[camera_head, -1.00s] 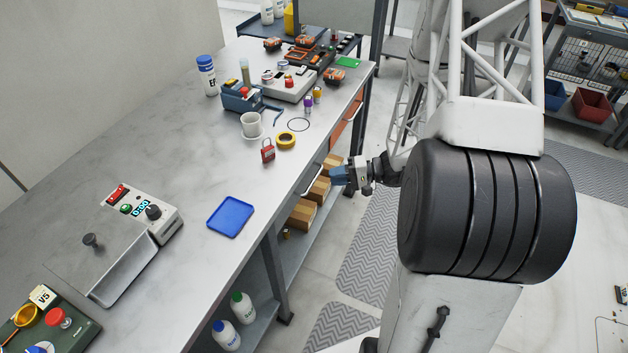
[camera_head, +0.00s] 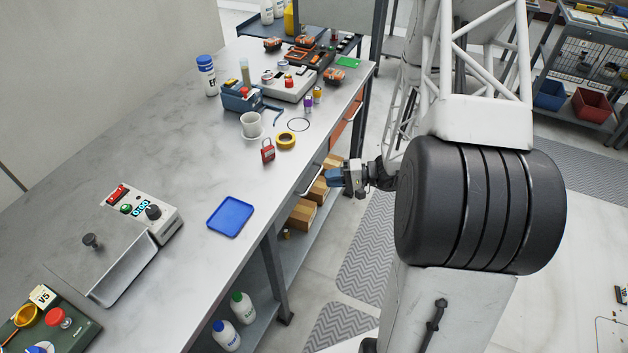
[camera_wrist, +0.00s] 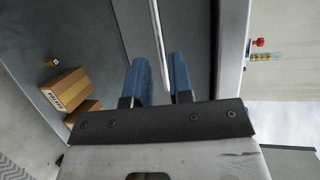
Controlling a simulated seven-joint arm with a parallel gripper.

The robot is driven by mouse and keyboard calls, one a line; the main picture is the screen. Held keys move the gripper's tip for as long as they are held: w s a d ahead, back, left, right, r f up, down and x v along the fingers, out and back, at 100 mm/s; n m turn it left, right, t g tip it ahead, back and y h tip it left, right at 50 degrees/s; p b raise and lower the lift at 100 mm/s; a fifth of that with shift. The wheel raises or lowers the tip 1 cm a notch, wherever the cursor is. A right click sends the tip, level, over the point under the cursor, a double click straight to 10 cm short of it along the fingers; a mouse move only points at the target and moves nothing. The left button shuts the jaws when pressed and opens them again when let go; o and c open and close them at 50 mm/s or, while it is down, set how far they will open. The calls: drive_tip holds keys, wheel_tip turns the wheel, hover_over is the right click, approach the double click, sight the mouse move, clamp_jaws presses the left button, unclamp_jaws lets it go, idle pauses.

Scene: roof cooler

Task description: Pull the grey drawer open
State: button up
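The grey drawer's dark front (camera_wrist: 195,35) fills the upper middle of the wrist view. Its pale bar handle (camera_wrist: 158,40) runs down from the top edge, and its lower end shows in the gap between my fingers. My gripper (camera_wrist: 160,78) has two blue fingers, open with a gap between them. Whether they touch the handle or are still short of it, I cannot tell. In the head view my gripper (camera_head: 331,178) is beside the bench's front edge, below the top, near the grey drawer's handle (camera_head: 309,180). Most of the drawer front is hidden under the bench top there.
An orange drawer (camera_head: 346,126) is farther along the bench (camera_head: 150,130). Cardboard boxes (camera_head: 301,214) stand on the lower shelf, and show in the wrist view (camera_wrist: 63,92).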

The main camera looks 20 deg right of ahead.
sight(314, 179)
drive_tip(key=shift+x, duration=2.9)
clamp_jaws()
